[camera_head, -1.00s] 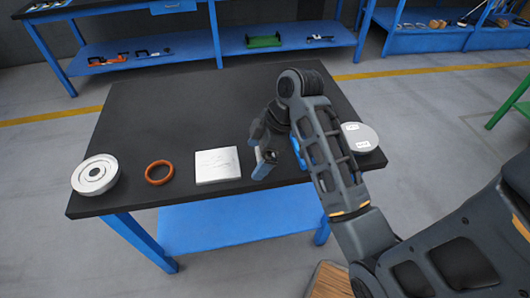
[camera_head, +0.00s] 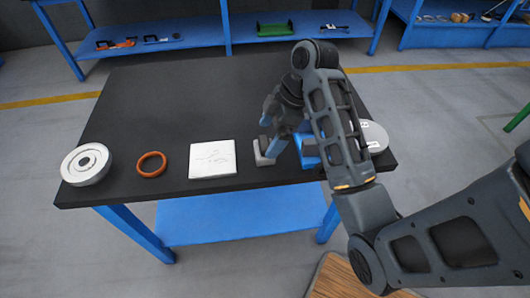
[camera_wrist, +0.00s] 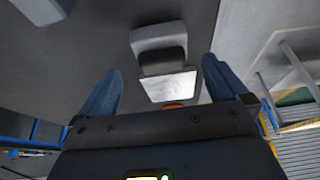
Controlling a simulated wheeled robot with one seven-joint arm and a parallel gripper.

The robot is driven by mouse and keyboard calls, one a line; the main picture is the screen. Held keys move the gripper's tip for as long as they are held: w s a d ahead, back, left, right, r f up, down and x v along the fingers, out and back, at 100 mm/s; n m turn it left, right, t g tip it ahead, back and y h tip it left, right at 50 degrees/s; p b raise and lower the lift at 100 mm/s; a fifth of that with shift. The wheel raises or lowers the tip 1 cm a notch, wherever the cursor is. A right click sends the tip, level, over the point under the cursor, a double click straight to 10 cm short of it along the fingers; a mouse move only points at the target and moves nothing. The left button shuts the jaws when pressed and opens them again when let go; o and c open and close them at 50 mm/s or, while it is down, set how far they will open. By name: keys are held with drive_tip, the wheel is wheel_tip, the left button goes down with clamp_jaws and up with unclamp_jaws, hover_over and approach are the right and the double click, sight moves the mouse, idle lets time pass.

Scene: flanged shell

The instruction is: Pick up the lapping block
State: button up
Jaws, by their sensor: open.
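A small grey block with a dark middle part, which I take for the lapping block (camera_head: 262,152), sits on the black table in the head view. My gripper (camera_head: 271,136) is open just above and to the right of it, with blue fingers pointing down. In the wrist view the block (camera_wrist: 158,38) shows between and beyond the two fingertips of my gripper (camera_wrist: 161,66). Nothing is held. My arm hides part of the area right of the block.
On the black table (camera_head: 180,95), a white flat plate (camera_head: 212,159), an orange ring (camera_head: 151,164) and a white flanged piece (camera_head: 86,164) lie left. A blue object (camera_head: 308,150) is close right of my gripper, and a grey disc (camera_head: 375,136) lies farther right. The table's back is clear.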

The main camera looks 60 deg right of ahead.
sight(265, 142)
drive_tip(key=shift+x, duration=2.8)
drive_tip(key=shift+a+r, duration=0.1)
drive_tip(key=shift+a, duration=0.1)
drive_tip(key=c, duration=1.2)
